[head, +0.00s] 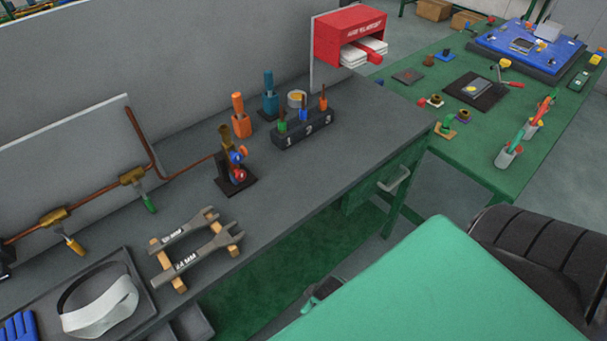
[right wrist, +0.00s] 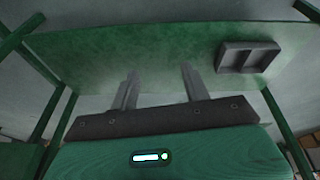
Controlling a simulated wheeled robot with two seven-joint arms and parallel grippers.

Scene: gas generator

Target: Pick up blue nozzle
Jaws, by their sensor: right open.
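In the head view a small blue nozzle (head: 303,114) with a copper-coloured tip stands upright in the middle slot of a dark block (head: 304,133) numbered 1, 2, 3. A green nozzle (head: 282,126) stands in slot 1 and an orange nozzle (head: 323,103) in slot 3. My right gripper (right wrist: 158,72) shows in the right wrist view, open, with nothing between its two fingers. The nozzles are not visible in that view. My left gripper is not in view.
The right wrist view shows a green panel (right wrist: 150,50) and a grey tray (right wrist: 248,57).

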